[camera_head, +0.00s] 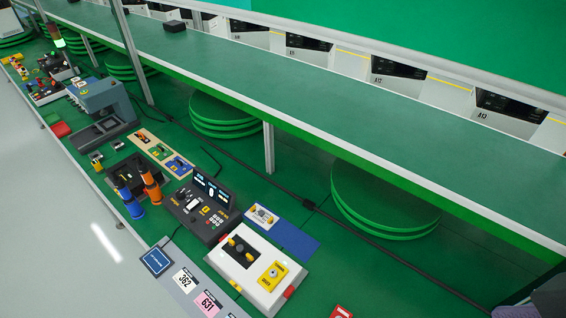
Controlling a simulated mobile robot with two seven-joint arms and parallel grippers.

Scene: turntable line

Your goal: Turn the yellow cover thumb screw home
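A white box-shaped unit (222,264) stands on the green bench near the lower middle of the head view. A yellow cover plate (265,284) lies on the right part of its top. A small round grey thumb screw (274,273) sits on this plate; how far it is turned in is too small to tell. Left of the plate, the unit has a dark panel with a yellow part (234,243).
A dark keypad console (222,226) stands left of the unit, with orange- and blue-handled tools (152,187) beyond. A blue mat (295,238) lies behind it. Number cards (186,280) lie in front. A raised green shelf (300,92) runs above the bench.

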